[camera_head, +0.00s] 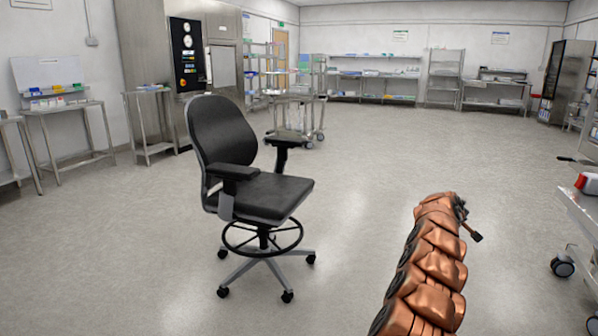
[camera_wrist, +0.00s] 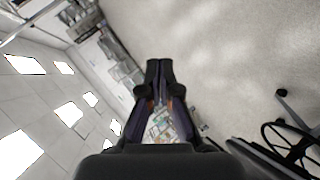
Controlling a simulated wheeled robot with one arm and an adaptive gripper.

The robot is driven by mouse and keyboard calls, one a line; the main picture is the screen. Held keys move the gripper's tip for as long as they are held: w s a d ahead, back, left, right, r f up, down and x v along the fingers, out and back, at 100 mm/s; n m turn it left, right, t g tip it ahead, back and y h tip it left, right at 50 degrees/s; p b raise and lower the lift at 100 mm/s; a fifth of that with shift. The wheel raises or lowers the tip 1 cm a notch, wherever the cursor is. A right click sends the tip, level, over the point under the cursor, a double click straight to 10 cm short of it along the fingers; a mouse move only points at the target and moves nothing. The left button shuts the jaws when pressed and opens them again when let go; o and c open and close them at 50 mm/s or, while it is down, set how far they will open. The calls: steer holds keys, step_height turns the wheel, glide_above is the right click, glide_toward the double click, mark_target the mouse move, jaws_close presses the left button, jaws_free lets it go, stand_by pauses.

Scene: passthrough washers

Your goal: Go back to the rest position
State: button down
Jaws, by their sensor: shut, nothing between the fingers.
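My copper-coloured arm reaches up from the bottom right in the head view. My gripper (camera_head: 468,222) is at its far end, small and dark, pointing right and away over open floor. In the wrist view my gripper (camera_wrist: 159,68) has its two dark fingers together at the tips, with nothing between them. It touches nothing that I can see.
A black office chair (camera_head: 249,180) stands left of my arm; its wheeled base also shows in the wrist view (camera_wrist: 290,140). A wheeled metal cart (camera_head: 585,220) is at the right edge. Washers (camera_head: 188,55) and tables line the back. The middle floor is clear.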

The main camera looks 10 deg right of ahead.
steer(key=w+a+y, duration=0.2)
steer(key=a+y, duration=0.4)
steer(key=a, duration=1.8)
steer(key=s+a+r+n+g+y, duration=0.1)
steer(key=s+a+y, duration=0.1)
steer(key=s+a, duration=0.55)
steer(key=s+a+r+n+y, duration=0.15)
steer(key=s+a, duration=0.25)
steer(key=a, duration=0.7)
steer(key=s+a+f+m+g, duration=0.1)
steer(key=s+a+f+g, duration=0.15)
steer(key=s, duration=1.15)
steer(key=s+a+f+m+g, duration=0.2)
steer(key=s+a+g, duration=0.15)
steer(key=s, duration=1.15)
steer(key=s+a+f+m+g, duration=0.1)
steer(key=s+a+f+g, duration=0.15)
steer(key=s, duration=1.15)
step_height(320, 180, up, 26)
steer(key=s+t+p, duration=0.1)
steer(key=p, duration=2.3)
steer(key=shift+a+y, duration=0.35)
steer(key=shift+a, duration=0.1)
steer(key=shift+s+d+t, duration=0.1)
steer(key=shift+d+t, duration=0.05)
steer(key=shift+t, duration=0.1)
